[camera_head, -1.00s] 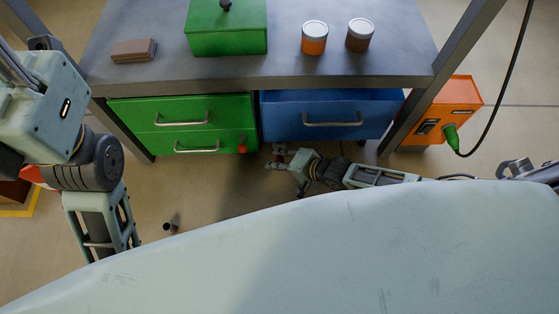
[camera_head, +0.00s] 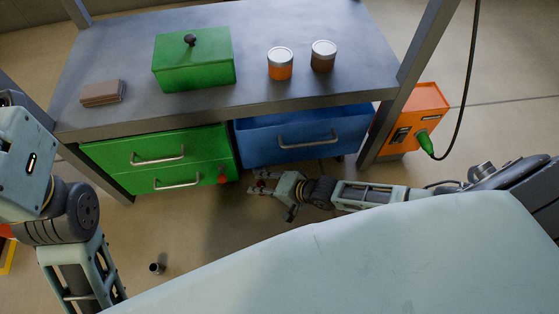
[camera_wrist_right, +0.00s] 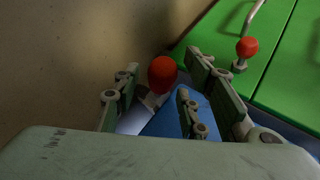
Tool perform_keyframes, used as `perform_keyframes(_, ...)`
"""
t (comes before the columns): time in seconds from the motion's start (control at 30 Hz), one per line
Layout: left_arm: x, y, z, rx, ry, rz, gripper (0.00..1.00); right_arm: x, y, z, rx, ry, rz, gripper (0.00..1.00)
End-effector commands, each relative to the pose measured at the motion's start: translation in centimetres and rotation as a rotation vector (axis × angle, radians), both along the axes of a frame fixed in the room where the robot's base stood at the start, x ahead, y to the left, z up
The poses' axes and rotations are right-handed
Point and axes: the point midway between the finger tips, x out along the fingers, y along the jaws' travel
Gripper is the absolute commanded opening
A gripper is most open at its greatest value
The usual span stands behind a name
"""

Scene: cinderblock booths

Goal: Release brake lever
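A red-knobbed lever (camera_wrist_right: 162,72) stands between the fingers of my right gripper (camera_wrist_right: 160,92) in the right wrist view, in front of a blue surface. The fingers are apart, with no clear contact on the knob. In the head view my right gripper (camera_head: 260,183) is low, under the left end of the blue drawer (camera_head: 305,141). A second red-knobbed lever (camera_wrist_right: 246,48) is on the green drawer unit (camera_wrist_right: 285,60); it also shows in the head view (camera_head: 222,178). Which one is the brake lever I cannot tell. My left arm is at the left edge; its fingers are not visible.
A grey workbench (camera_head: 230,105) holds a green box (camera_head: 193,65), two jars (camera_head: 280,63) and a brown stack (camera_head: 103,93). An orange box (camera_head: 425,100) with a green plug and cable stands right. A small dark cylinder (camera_head: 156,268) is on the floor.

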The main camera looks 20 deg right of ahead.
Motion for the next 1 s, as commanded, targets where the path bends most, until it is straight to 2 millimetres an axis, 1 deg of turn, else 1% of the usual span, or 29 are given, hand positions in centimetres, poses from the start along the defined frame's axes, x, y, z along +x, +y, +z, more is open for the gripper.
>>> perform_keyframes(0.3,0.0,0.0,0.0,-0.001,0.0,-0.001,0.4,-4.1,-3.3,3.8,-0.004,0.004,0.001,0.39)
perform_keyframes(0.5,0.0,0.0,0.0,-0.001,0.0,-0.001,0.4,-5.8,-4.7,5.7,-0.004,0.003,-0.001,0.39)
perform_keyframes(0.7,0.0,0.0,0.0,-0.001,0.0,-0.001,0.4,-6.4,-5.2,6.5,-0.002,0.002,-0.001,0.39)
perform_keyframes(1.0,-0.1,0.0,0.0,-0.001,0.0,-0.001,0.4,-6.4,-5.2,6.5,-0.002,0.002,-0.001,0.39)
